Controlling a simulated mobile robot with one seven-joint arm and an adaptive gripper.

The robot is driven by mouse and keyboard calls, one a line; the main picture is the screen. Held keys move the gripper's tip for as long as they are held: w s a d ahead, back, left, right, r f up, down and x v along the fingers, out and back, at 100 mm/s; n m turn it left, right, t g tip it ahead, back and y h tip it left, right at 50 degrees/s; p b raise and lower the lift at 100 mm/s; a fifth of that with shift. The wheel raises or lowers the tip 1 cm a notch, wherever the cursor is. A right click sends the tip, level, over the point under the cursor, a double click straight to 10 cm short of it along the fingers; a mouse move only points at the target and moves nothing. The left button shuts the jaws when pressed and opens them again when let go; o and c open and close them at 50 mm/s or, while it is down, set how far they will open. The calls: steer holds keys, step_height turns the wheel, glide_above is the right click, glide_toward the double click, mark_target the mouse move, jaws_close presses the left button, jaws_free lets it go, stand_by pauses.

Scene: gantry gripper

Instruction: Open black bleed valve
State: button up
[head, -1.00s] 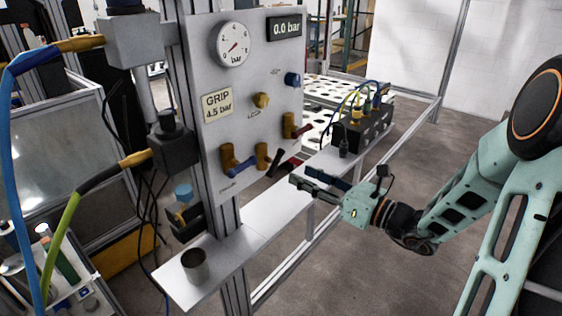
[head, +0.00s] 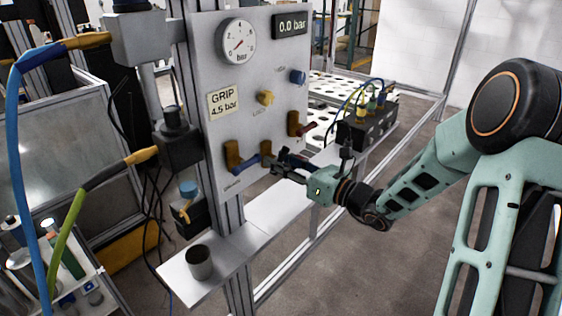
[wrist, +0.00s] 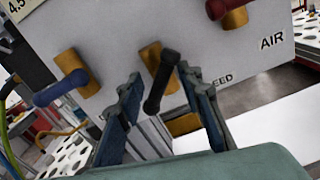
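The black bleed valve's dark lever (wrist: 161,82) points down from its brass body (wrist: 150,56) in the wrist view. Part of that lettering below it reads "EED". In the head view its brass body (head: 266,149) shows on the panel, while the lever is mostly hidden by my gripper (head: 279,165). In the wrist view my gripper (wrist: 160,98) is open, with one blue-grey finger on each side of the lever. Gaps show between lever and fingers, so I see no grip on it. Whether the fingertips reach fully around it I cannot tell.
The grey panel (head: 216,132) also bears a blue-handled valve (head: 236,156) to the left and a red-handled valve (head: 297,124) to the right. A gauge (head: 238,42) and a 0.0 bar display (head: 290,25) sit above. A shelf (head: 274,207) runs below, with a grey cup (head: 199,262).

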jaws_close()
steer(key=shift+f, duration=0.1)
steer(key=shift+f+n+b, duration=0.1)
steer(key=shift+n+b, duration=0.9)
steer(key=shift+b, duration=0.25)
steer(key=n+b, duration=0.2)
steer(key=b, duration=0.1)
steer(key=shift+f, duration=0.1)
steer(key=n+b, duration=0.3)
steer(key=b, duration=0.1)
steer(key=shift+r+n+b, duration=0.3)
steer(key=shift+n+b, duration=0.7)
steer(key=shift+b, duration=0.2)
